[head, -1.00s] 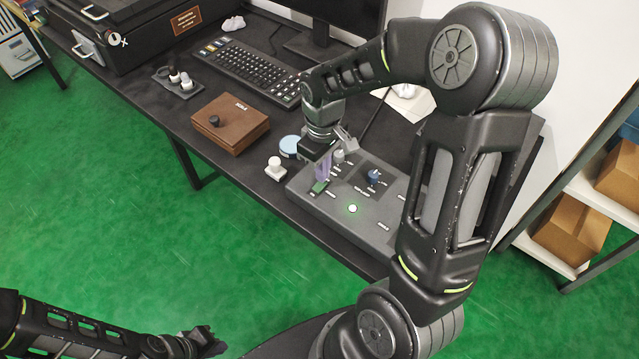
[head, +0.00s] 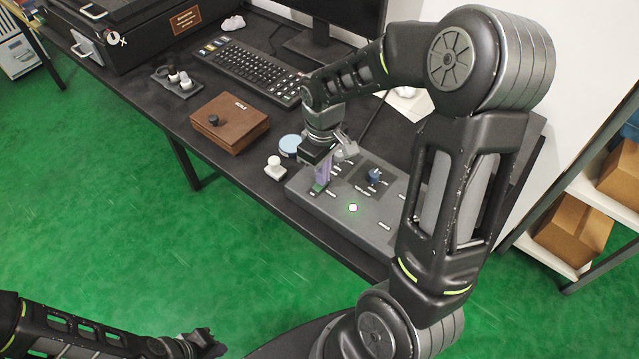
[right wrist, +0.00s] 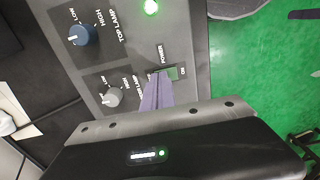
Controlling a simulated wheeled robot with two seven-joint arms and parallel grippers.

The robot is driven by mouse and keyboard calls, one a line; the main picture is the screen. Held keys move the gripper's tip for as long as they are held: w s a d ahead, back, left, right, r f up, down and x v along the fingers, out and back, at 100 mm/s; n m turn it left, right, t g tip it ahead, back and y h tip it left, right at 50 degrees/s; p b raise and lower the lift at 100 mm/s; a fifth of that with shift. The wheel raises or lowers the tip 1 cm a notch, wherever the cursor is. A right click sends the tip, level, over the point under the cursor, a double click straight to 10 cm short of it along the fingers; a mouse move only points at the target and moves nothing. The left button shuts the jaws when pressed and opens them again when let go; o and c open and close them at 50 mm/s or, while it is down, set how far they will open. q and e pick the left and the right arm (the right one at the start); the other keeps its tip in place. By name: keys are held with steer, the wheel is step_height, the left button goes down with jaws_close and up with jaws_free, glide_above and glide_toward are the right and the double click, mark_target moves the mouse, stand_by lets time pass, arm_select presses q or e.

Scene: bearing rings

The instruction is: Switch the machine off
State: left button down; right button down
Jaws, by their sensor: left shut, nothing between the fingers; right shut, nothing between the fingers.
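The machine is a grey control box (head: 360,229) on the front part of the dark table. Its round lamp (head: 352,208) glows green and also shows lit in the right wrist view (right wrist: 151,7). The green power switch (right wrist: 173,73) sits beside the POWER and ON labels; it shows in the head view too (head: 317,188). My right gripper (right wrist: 158,82) is shut and empty, its lilac fingertips right at the switch and partly covering it. I cannot tell whether they touch it. My left gripper (head: 208,343) is shut and empty, low at left over the floor, away from the table.
A blue knob (right wrist: 82,35) and a grey knob (right wrist: 112,97) stand on the panel near the fingers. Left of the box are a white-topped knob (head: 275,168), a pale blue disc (head: 290,145), a brown box (head: 230,123) and a keyboard (head: 250,72).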

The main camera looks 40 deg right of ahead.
steer(key=shift+f, duration=0.2)
steer(key=shift+r, duration=0.2)
steer(key=shift+r+p, duration=2.7)
steer(key=shift+r, duration=0.7)
